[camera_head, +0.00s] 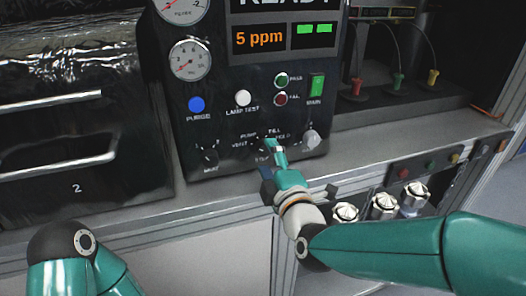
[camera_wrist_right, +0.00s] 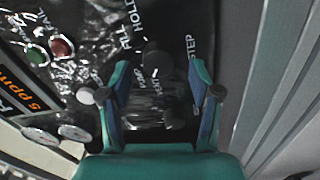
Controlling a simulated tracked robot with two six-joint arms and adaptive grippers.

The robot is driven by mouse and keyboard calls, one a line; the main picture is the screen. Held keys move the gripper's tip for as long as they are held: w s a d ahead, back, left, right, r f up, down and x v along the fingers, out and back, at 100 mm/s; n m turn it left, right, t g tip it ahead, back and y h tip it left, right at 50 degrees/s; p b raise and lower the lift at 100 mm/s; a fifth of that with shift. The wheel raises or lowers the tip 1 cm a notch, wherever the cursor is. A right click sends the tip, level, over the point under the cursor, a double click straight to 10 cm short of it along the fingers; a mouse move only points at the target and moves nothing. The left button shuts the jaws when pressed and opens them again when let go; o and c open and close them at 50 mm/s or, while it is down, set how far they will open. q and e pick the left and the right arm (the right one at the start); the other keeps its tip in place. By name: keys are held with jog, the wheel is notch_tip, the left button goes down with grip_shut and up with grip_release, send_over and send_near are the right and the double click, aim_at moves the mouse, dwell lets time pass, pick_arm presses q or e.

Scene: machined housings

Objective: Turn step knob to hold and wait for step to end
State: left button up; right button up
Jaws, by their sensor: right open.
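The step knob (camera_wrist_right: 157,60) is a dark round knob on the black control panel (camera_head: 235,140). In the right wrist view it lies between the STEP label and the VENT, PUMP, FILL and HOLD labels. I cannot tell which label it points to. My right gripper (camera_head: 277,148) is in front of it in the head view and mostly hides it. In the right wrist view the two fingers of this gripper (camera_wrist_right: 163,78) are spread, with the knob in the gap near the tips; contact is not clear. My left gripper is out of view.
The display (camera_head: 260,39) reads READY and 5 ppm. A second dark knob (camera_head: 209,157) sits left, and a pale grey knob (camera_head: 311,139) right. The green main switch (camera_head: 317,85) is above. Several silver fittings (camera_head: 384,205) stand on the right.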

jog(key=shift+x, duration=0.9)
